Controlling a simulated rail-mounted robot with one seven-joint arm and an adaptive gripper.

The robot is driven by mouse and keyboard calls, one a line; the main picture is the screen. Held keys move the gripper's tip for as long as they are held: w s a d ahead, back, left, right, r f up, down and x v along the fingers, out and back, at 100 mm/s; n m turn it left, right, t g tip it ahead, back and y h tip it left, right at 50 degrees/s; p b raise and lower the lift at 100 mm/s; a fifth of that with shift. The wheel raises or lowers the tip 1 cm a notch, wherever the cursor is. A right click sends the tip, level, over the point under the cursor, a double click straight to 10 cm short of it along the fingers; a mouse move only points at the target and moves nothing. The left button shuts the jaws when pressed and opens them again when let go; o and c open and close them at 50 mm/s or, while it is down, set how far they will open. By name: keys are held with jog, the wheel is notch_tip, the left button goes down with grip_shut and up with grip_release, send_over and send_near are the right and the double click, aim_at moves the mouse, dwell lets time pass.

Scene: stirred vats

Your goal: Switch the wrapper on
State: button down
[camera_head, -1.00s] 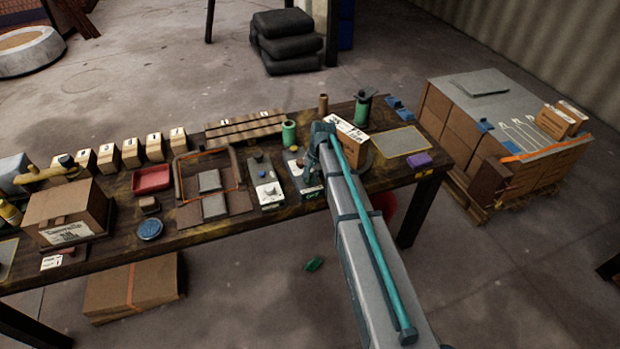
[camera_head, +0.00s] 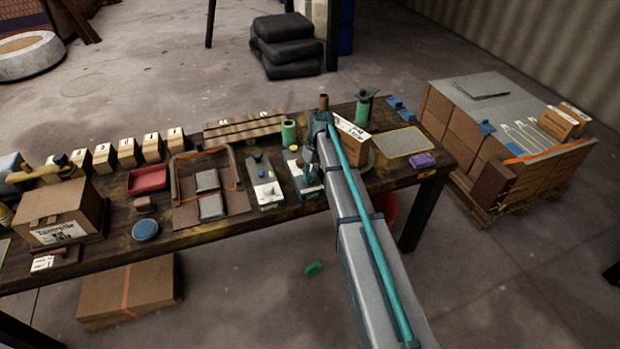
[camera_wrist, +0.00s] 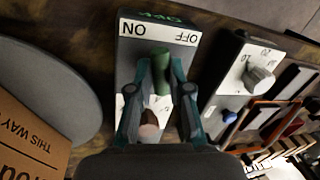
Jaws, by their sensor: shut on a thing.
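A pinkish-brown knob (camera_wrist: 148,130) shows between the fingers nearer the palm. I cannot tell which mark the handle points to. In the head view my arm partly covers the switch box (camera_head: 300,172).
A grey round turntable (camera_wrist: 50,85) with a carton (camera_wrist: 25,140) is left of the box in the wrist view. In the head view a green spool (camera_head: 289,133) stands behind the switch box.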

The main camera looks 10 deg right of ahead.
jog(key=n, duration=0.3)
jog(key=n+g+b, duration=0.1)
jog(key=n, duration=0.1)
jog(key=shift+a+n+h, duration=0.1)
jog(key=shift+n+h, duration=0.2)
jog(key=shift+n, duration=0.1)
dwell(0.3)
jog(key=c, duration=1.1)
grip_release()
jog(key=shift+w+r, duration=0.1)
jog(key=shift+r, duration=0.05)
jog(key=r, duration=0.3)
jog(key=w+d+r, duration=0.1)
jog(key=r, duration=0.7)
jog(key=shift+w+d+r, duration=0.2)
jog(key=shift+w+r, duration=0.05)
jog(key=shift+w, duration=0.15)
